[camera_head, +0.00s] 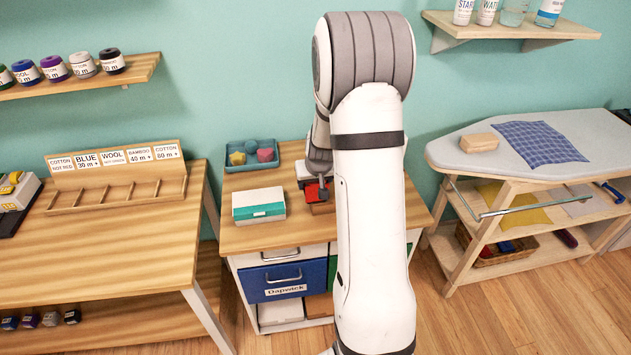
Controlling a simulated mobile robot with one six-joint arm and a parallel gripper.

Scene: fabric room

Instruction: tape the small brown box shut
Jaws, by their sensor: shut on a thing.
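My gripper (320,187) is above the right part of the wooden cabinet top (246,236), pointing down. It is shut on a small red thing (313,194), probably the tape tool, though its shape is mostly hidden by the gripper. A small brown box (322,208) shows just below the red thing. The red thing looks to be at or just over the box's top; I cannot tell if they touch. The right side of the box is hidden behind my arm, and I cannot see any tape or the state of its flaps.
A white and teal box (259,205) stands left of the brown box. A dark tray (251,156) with small coloured pieces lies behind. A blue drawer front (281,281) is below. An ironing board (470,160) stands right, a wooden table (110,250) left.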

